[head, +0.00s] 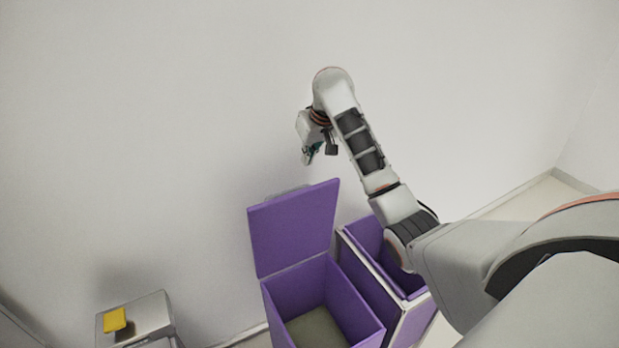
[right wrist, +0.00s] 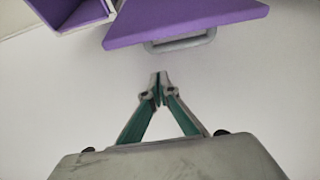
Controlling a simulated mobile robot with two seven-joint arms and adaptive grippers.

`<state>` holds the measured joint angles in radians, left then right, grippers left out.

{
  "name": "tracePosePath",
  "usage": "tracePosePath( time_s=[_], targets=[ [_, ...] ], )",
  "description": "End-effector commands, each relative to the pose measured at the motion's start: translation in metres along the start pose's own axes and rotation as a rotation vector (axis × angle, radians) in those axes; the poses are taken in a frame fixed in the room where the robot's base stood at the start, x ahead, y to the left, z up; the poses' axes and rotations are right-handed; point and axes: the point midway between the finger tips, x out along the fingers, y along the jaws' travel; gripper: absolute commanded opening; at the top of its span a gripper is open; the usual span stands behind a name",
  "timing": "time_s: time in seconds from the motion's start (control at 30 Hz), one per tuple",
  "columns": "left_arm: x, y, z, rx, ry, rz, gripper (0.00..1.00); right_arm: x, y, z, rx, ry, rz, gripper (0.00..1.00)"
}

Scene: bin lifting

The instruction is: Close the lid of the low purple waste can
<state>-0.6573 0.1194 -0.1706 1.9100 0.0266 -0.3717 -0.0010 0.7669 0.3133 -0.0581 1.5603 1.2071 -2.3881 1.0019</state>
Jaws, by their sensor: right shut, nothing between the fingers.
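The low purple waste can (head: 350,302) stands against the wall in the head view, with its purple lid (head: 293,228) raised upright and the can open. A grey handle shows at the lid's top edge, and in the right wrist view the lid (right wrist: 185,20) and its handle (right wrist: 182,42) are at the top. My right gripper (head: 308,155) is above the lid's top edge, near the wall, apart from it. In the right wrist view the gripper (right wrist: 159,78) is shut and empty, with its fingertips a little short of the handle. My left gripper is not in view.
A second purple bin with a white rim (head: 375,274) stands just right of the can, partly hidden by my right arm. A metal bin (head: 152,312) with a yellow item (head: 115,319) on top stands at the lower left. The wall behind is bare.

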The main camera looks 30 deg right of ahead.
Motion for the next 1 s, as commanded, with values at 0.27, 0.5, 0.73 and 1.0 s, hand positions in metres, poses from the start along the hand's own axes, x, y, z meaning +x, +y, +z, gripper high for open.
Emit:
tracePosePath(
  time_s=[0.27,0.5,0.73,1.0],
  targets=[
    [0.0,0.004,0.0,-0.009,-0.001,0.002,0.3,0.044,0.001,0.001,0.0,-0.001,0.002,0.0],
    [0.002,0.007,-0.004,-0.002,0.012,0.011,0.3,0.063,0.0,0.009,-0.003,0.002,0.0,0.0],
    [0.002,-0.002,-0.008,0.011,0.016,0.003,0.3,0.056,0.0,0.029,-0.002,0.002,0.0,0.0],
    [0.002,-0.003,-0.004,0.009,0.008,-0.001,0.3,0.052,0.0,0.038,-0.002,0.002,0.001,0.0]
  ],
)
